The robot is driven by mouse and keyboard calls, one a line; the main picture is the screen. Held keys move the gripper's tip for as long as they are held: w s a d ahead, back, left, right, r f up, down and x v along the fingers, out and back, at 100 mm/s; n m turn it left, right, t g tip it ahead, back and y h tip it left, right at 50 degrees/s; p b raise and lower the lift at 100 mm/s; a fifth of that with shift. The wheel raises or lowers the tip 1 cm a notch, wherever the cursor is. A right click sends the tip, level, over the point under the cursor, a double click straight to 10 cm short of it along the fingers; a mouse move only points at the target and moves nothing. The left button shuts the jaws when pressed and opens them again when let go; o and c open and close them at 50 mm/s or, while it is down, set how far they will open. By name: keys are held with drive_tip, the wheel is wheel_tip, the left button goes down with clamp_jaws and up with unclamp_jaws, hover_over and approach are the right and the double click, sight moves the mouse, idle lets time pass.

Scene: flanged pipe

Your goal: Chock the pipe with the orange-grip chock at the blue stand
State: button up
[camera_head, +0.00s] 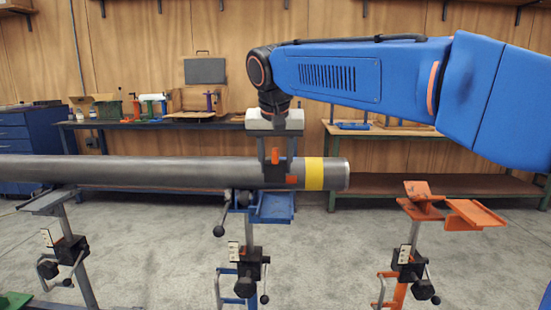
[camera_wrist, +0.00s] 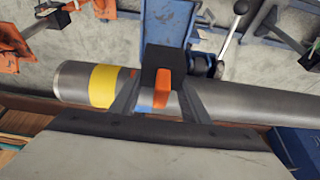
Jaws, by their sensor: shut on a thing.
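My gripper (camera_head: 276,159) hangs down over the pipe and is shut on the chock. The chock (camera_head: 274,174) is a dark block with an orange grip, seen in front of the pipe's near side. In the wrist view the chock (camera_wrist: 164,68) sits between the two fingers, with its orange grip toward me. The grey pipe (camera_head: 150,170) lies level, with a yellow band near its right end. The blue stand (camera_head: 272,207) is under the pipe, just below the chock. I cannot tell whether the chock touches the pipe or the stand's blue tray (camera_wrist: 168,20).
An orange stand (camera_head: 424,199) stands empty to the right, beyond the pipe's end. A grey-topped stand (camera_head: 48,202) is under the pipe at the left. Benches (camera_head: 385,132) and a blue cabinet (camera_head: 28,135) line the back wall. Crank handles stick out from the stands.

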drive_tip(key=shift+f, duration=3.5)
drive_tip(key=shift+w+d+f, duration=0.1)
drive_tip(key=shift+w, duration=1.1)
drive_tip(key=o, duration=1.2)
drive_tip(key=shift+o, duration=0.2)
drive_tip(key=shift+w+r+v, duration=0.1)
drive_tip(key=shift+w+v, duration=0.15)
drive_tip(key=shift+v, duration=0.9)
drive_tip(key=shift+w+r+v, duration=0.1)
drive_tip(key=shift+w+v, duration=0.15)
drive_tip(key=shift+v, duration=0.9)
drive_tip(key=shift+w+r+v, duration=0.1)
drive_tip(key=shift+w+v, duration=0.2)
drive_tip(key=shift+v, duration=0.85)
